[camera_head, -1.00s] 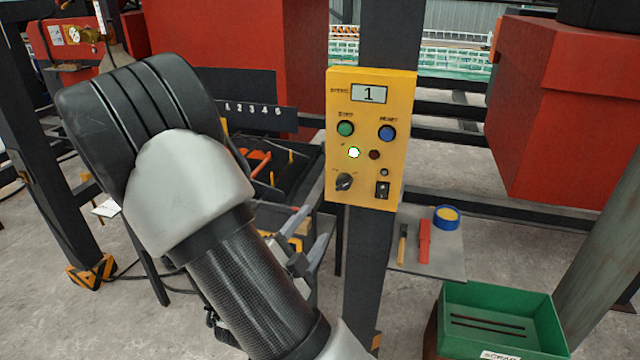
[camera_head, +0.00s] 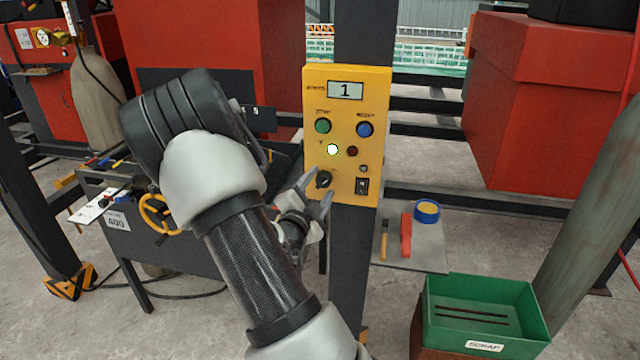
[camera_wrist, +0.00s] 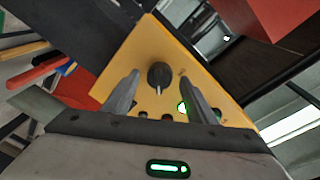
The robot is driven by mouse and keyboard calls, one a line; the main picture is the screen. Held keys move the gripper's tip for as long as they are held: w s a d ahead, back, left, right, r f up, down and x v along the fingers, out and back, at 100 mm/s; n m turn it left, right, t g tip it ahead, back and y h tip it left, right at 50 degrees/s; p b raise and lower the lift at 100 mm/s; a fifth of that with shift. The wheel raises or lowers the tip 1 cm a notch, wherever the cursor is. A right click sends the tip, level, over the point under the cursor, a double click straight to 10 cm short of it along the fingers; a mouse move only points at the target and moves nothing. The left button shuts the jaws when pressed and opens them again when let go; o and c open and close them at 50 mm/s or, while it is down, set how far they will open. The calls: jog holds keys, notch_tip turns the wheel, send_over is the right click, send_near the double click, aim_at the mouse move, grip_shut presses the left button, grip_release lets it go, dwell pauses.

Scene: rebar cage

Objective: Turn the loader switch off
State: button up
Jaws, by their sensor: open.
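A yellow control panel (camera_head: 345,100) is fixed to a dark post, with a display reading 1, a green and a blue button, a lit green-white lamp and a dark red lamp. A black rotary knob (camera_head: 323,179) is at its lower left; it also shows in the wrist view (camera_wrist: 160,76). A small black toggle switch (camera_head: 362,186) is at its lower right. No label naming the loader is legible. My gripper (camera_head: 318,190) is open and empty, at the panel's lower left by the knob. In the wrist view its fingers (camera_wrist: 160,92) lie either side of the knob, apart from it.
A grey shelf (camera_head: 425,250) with a hammer-like tool, a red tool and a blue-yellow roll is right of the post. A green scrap bin (camera_head: 485,310) stands at the lower right. A dark bench with a yellow handwheel (camera_head: 158,213) is at left.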

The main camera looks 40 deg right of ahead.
jog(key=shift+w+d, duration=0.2)
jog(key=shift+d, duration=0.1)
jog(key=c, duration=1.1)
jog(key=shift+o, duration=0.2)
